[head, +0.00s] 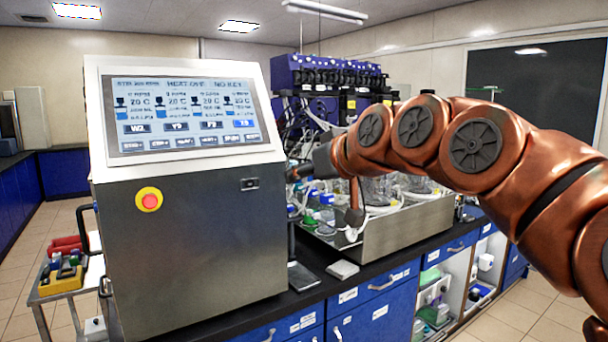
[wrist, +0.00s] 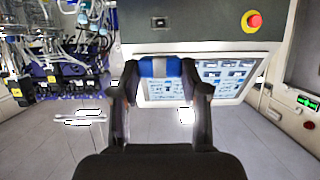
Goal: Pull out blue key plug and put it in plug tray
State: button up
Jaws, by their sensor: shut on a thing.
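My gripper (wrist: 160,82) is shut on the blue key plug (wrist: 160,67), which sits between the two dark fingertips in the wrist view. In the head view my gripper (head: 300,173) is just right of the control cabinet (head: 195,250), and the plug cannot be made out there. The key socket (head: 249,184) is on the cabinet's front; it also shows in the wrist view (wrist: 160,22), apart from the plug. The cabinet screen (head: 183,112) reads "NO KEY". A yellow tray (head: 61,286) with small coloured pieces is on a cart at left; I cannot tell if it is the plug tray.
A red stop button (head: 149,201) sticks out of the cabinet. A red box (head: 65,245) lies behind the yellow tray on the cart (head: 45,296). Glassware and tubing stand in a metal tray (head: 390,235) on the dark bench at right. The floor at left is open.

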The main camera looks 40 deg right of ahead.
aim_at(305, 180)
jog(key=shift+s+a+b, duration=0.1)
jog(key=shift+s+b, duration=0.65)
jog(key=shift+s, duration=0.85)
